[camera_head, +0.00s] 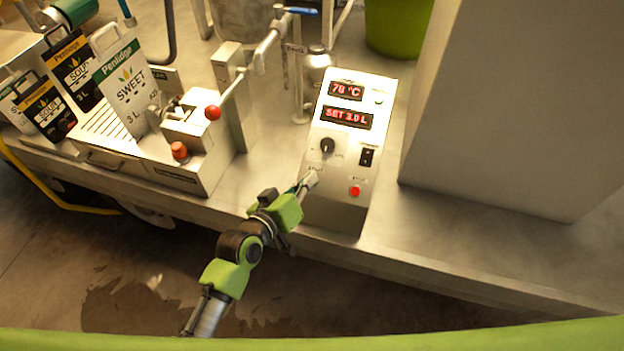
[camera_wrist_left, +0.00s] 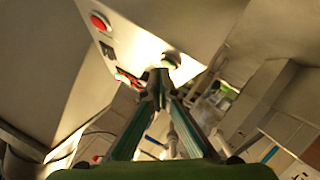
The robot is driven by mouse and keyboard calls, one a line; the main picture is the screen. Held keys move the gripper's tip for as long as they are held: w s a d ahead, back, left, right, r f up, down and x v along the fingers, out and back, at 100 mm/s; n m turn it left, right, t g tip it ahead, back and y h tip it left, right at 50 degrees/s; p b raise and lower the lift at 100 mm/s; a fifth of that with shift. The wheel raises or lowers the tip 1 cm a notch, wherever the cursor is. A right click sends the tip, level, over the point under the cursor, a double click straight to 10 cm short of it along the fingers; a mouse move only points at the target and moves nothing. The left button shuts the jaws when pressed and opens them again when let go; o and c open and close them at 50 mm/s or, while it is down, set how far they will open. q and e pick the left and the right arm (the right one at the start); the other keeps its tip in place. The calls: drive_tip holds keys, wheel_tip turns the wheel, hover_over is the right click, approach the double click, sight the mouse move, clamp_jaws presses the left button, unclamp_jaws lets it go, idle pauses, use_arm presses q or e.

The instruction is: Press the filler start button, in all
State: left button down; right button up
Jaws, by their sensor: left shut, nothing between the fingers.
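The filler control panel (camera_head: 315,131) is a white sloped box with red displays, and it also shows in the left wrist view (camera_wrist_left: 139,45). The start button is not clearly visible in the head view; my gripper covers the panel's lower left, by a small label. My left gripper (camera_head: 309,181) is shut and empty, its tips at that corner. In the wrist view the left gripper (camera_wrist_left: 159,76) points just below a dark round control (camera_wrist_left: 171,60); I cannot tell whether this is the button or the knob, or whether the tips touch. My right gripper is not in view.
On the panel are a black knob (camera_head: 327,146), a black rocker switch (camera_head: 366,156) and a red button (camera_head: 355,190). A machine with a red-ball lever (camera_head: 213,112) stands left. A large grey block (camera_head: 500,110) stands right. The counter between is clear.

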use_arm(q)
drive_tip(key=shift+w+f, duration=0.15)
drive_tip(key=shift+f, duration=0.2)
idle(0.5)
drive_tip(key=shift+s+r+p, duration=0.4)
drive_tip(key=shift+r+p, duration=0.35)
drive_tip(key=shift+p, duration=0.05)
drive_tip(key=r+p, duration=0.1)
drive_tip(key=s+r+p, duration=0.1)
drive_tip(key=r+p, duration=0.1)
drive_tip(key=s+r+p, duration=0.1)
drive_tip(key=p, duration=0.1)
drive_tip(key=shift+s+a+r, duration=0.1)
drive_tip(key=shift+a+r, duration=0.1)
drive_tip(key=shift+a, duration=0.2)
drive_tip(key=shift+f, duration=0.1)
idle(0.5)
